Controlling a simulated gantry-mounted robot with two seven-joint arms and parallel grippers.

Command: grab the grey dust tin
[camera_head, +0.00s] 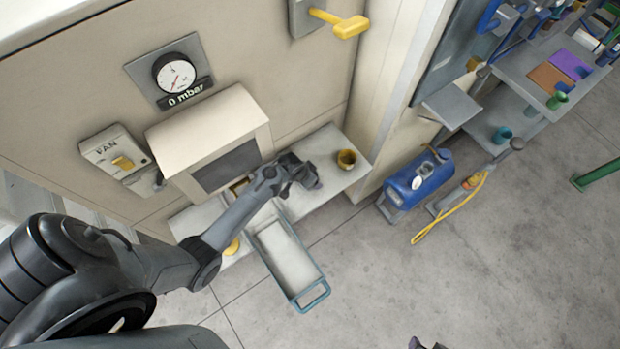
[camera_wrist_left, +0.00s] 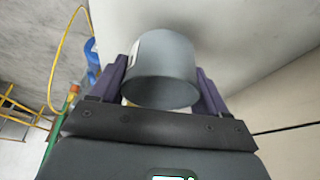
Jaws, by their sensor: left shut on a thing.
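The grey dust tin (camera_wrist_left: 162,62) fills the middle of the left wrist view, a plain grey cylinder with a small white patch on its side. My left gripper (camera_wrist_left: 160,88) has its two purple fingers on either side of the tin and is shut on it. In the head view, my left gripper (camera_head: 303,176) is over the pale ledge (camera_head: 318,150), left of a brass-coloured cup (camera_head: 346,159). The tin is hard to tell from the gripper there. A dark tip at the bottom edge may be my right gripper (camera_head: 425,344); its fingers are not clear.
A long tray with a blue-grey handle (camera_head: 310,297) sticks out below the ledge. A hooded box (camera_head: 208,130) stands behind my left arm. A yellow round item (camera_head: 232,246) lies left of the tray. A blue canister (camera_head: 418,181) stands on the floor to the right.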

